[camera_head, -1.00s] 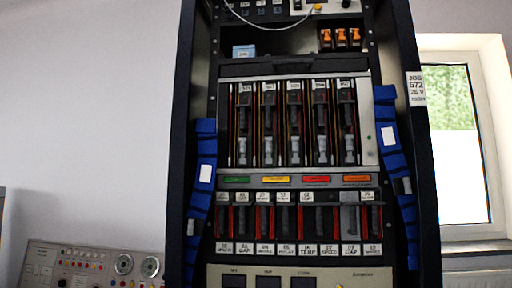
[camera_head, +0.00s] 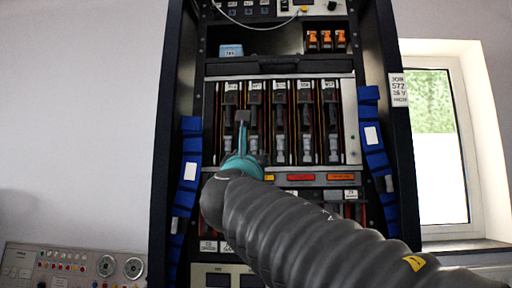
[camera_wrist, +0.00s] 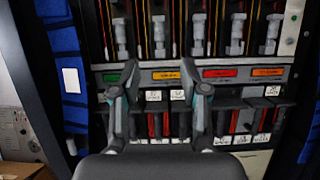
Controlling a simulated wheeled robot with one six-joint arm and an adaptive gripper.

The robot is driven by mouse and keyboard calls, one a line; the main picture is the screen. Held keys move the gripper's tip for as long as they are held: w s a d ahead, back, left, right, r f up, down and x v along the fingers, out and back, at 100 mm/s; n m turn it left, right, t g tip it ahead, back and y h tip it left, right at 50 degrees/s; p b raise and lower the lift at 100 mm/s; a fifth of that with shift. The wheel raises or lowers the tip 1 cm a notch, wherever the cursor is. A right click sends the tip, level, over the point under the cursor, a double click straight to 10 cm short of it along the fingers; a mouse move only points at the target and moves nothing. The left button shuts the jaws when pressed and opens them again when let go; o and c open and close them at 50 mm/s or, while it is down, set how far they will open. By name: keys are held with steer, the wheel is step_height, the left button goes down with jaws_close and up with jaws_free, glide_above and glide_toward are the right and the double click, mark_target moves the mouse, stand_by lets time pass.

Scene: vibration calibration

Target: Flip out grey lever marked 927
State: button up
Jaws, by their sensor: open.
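A row of several grey levers stands in the upper bay of a dark rack, each under a small white label; one is the middle lever (camera_head: 280,147). The label numbers are too small to read surely, so I cannot tell which lever is marked 927. The lower ends of the levers, such as this one (camera_wrist: 159,37), show across the top of the wrist view. My gripper (camera_head: 243,118) is in front of the left part of this bay and hides part of it. In the wrist view my gripper (camera_wrist: 159,78) is open and empty, its fingers apart below the levers.
A strip with green, yellow, red and orange labels (camera_wrist: 221,73) runs under the levers. Below it is a second row with red strips and white tags. Blue padded strips (camera_head: 372,135) line both rack sides. A control panel (camera_head: 75,265) stands lower left, a window (camera_head: 440,145) right.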

mark_target(254, 143)
steer(key=p+x, duration=0.4)
steer(key=x, duration=0.9)
steer(key=shift+w+r, duration=0.25)
steer(key=shift+w, duration=0.05)
jaws_close()
